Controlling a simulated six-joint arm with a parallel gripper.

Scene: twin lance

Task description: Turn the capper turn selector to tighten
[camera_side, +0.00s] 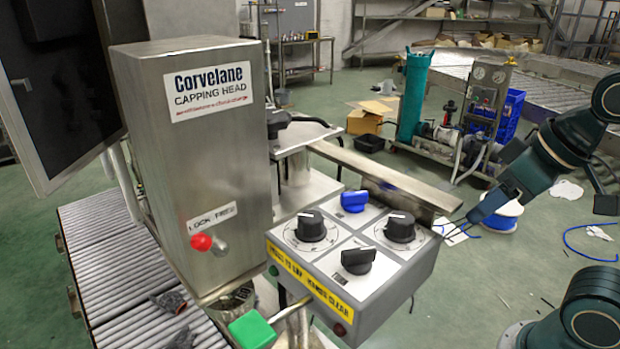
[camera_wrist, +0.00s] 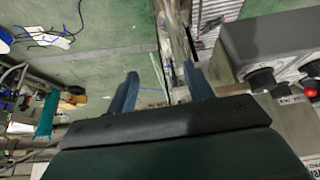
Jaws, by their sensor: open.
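A grey control box (camera_side: 345,290) carries a blue knob (camera_side: 354,201) at the back, a black knob on a round dial at left (camera_side: 311,225), another at right (camera_side: 401,227), and a plain black knob in front (camera_side: 357,260). Their small labels are unreadable, so I cannot tell which is the turn selector. My gripper (camera_side: 470,217) is to the right of the box, apart from every knob. In the wrist view its fingers (camera_wrist: 161,82) are spread and empty, and black knobs (camera_wrist: 262,80) show at the right edge.
The steel capping head (camera_side: 200,140) stands left of the box, with a red-tipped lever (camera_side: 202,242) on its front. A metal rail (camera_side: 390,175) runs behind the box.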

